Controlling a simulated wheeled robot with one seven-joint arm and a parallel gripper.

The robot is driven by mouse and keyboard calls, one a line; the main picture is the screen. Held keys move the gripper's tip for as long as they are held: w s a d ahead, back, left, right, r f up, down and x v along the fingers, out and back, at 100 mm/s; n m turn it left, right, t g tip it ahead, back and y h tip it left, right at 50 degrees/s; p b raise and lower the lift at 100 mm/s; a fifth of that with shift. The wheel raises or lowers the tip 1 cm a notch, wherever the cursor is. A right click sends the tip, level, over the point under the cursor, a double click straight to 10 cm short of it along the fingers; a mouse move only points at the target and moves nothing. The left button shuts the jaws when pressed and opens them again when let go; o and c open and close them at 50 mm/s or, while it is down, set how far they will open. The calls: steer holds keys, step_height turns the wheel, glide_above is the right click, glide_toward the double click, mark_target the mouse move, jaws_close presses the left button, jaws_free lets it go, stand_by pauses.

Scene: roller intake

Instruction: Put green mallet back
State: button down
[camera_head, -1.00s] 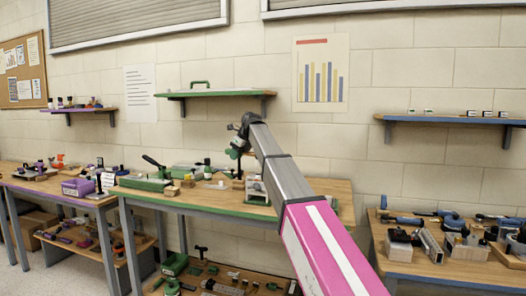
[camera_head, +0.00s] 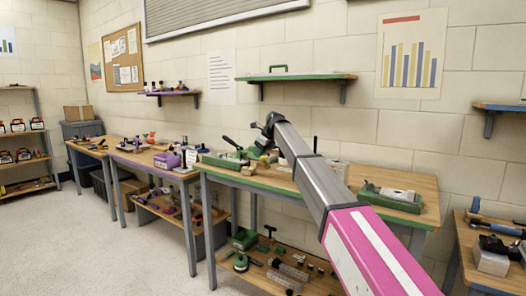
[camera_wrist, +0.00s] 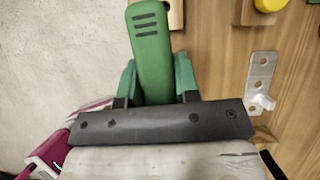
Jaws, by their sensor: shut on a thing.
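In the wrist view a green handle with dark stripes (camera_wrist: 150,35), likely the green mallet's, stands between the green finger pads of my gripper (camera_wrist: 155,78). The gripper is shut on it. The mallet's head cannot be made out. In the head view my gripper (camera_head: 268,128) is small and partly hidden by my own arm, above the left part of the green-edged bench (camera_head: 285,190). Some green shows just below it, too small to name surely.
A green shelf (camera_head: 300,77) with a green handled item hangs above the bench. A green fixture (camera_head: 390,197) stands at the bench's right. A purple-edged bench (camera_head: 150,160) is at left. A metal bracket (camera_wrist: 262,85) and a yellow knob (camera_wrist: 268,4) lie near my gripper. Floor at left is clear.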

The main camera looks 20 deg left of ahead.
steer(key=shift+f, duration=4.5)
steer(key=c, duration=0.8)
jaws_free()
